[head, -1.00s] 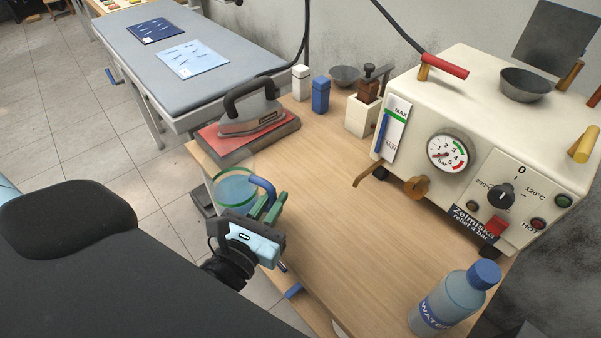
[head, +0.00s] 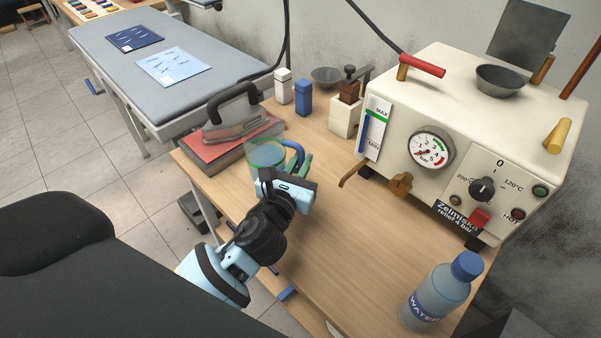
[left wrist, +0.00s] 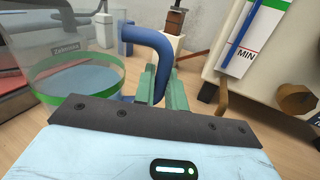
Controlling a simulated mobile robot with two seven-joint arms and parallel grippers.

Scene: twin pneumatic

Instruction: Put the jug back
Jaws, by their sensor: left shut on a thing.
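The jug (head: 263,160) is clear with a green band, a blue handle and bluish liquid inside. In the head view it is over the wooden table, in front of the iron. My left gripper (head: 300,166) is shut on its blue handle. In the left wrist view the jug (left wrist: 80,75) is upright at the left, and the green fingers of my left gripper (left wrist: 158,85) close around the lower handle. I cannot tell whether the jug's base touches the table. My right gripper does not show.
The iron (head: 236,125) rests on a red-topped pad behind the jug. White and blue bottles (head: 303,98) stand at the back. The steam generator (head: 450,150) fills the right side, and a water bottle (head: 440,290) stands at the front right. The middle of the table (head: 350,235) is clear.

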